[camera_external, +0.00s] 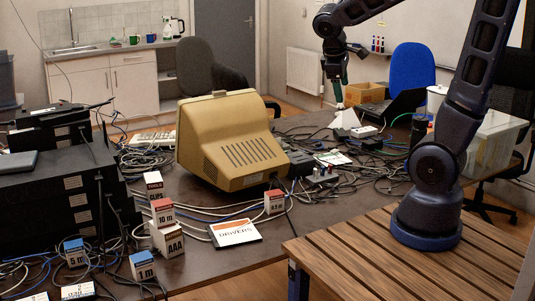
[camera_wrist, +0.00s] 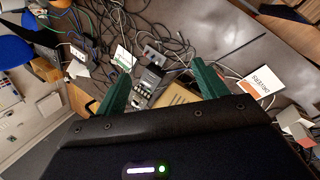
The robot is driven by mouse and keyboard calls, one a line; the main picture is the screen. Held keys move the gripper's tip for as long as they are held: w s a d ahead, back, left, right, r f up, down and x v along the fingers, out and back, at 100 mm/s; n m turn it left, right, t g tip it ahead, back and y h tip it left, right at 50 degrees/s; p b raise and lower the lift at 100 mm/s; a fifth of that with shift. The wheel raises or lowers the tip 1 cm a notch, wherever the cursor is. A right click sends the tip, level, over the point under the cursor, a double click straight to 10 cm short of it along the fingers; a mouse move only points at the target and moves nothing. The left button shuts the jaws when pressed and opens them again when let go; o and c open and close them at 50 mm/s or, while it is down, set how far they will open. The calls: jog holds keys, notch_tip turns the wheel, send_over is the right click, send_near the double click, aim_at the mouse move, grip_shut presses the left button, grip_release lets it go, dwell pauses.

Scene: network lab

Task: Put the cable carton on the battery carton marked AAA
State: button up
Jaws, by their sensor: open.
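Several small white cartons with lengths printed on them stand on the dark table in the external view. A red-topped one marked 10 m (camera_external: 163,214) is directly above the carton marked AAA (camera_external: 169,241) in the picture; I cannot tell whether it rests on it or stands behind it. Another red one marked 0.5 m (camera_external: 274,202) stands right of them. Blue-topped ones marked 5 m (camera_external: 75,253) and 1 m (camera_external: 143,266) stand in front. My gripper (camera_external: 339,98) is open and empty over the table's far right, away from these cartons. Its green fingers are spread in the wrist view (camera_wrist: 163,80).
A carton marked CLIPS (camera_external: 154,187) stands behind the 10 m one. A DRIVERS case (camera_external: 235,232) lies to their right. A beige monitor (camera_external: 225,140) stands between the cartons and my gripper. Black equipment (camera_external: 45,205) fills the left. Loose cables cover much of the table.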

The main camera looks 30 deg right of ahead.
jog(key=s+d+r+m+t+y, duration=0.2)
jog(key=s+d+r+m+y, duration=0.2)
jog(key=s+m, duration=0.3)
jog(key=shift+s+d+r+m+t, duration=0.35)
jog(key=shift+s+d, duration=0.25)
jog(key=shift+s, duration=0.85)
